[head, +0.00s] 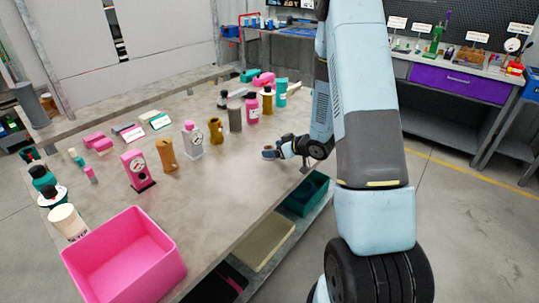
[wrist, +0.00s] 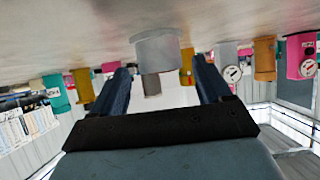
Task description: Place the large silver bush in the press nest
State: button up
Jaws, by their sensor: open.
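A large silver bush (wrist: 157,50), a short grey cylinder, stands on the table in the wrist view, where the table is at the top. My gripper (wrist: 163,75) is open, with one dark blue finger on each side of the bush and a gap showing on both sides. In the head view my gripper (head: 276,150) is low over the table near its right edge, pointing left. I cannot make out a press nest with certainty in either view.
Left are a white dial unit (head: 192,140), an orange post (head: 167,156) and a pink dial stand (head: 137,170). A pink bin (head: 125,262) fills the near corner.

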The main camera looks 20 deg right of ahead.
jog(key=shift+x, duration=1.05)
jog(key=shift+c, duration=0.3)
jog(key=shift+r, duration=0.1)
jog(key=c, duration=1.3)
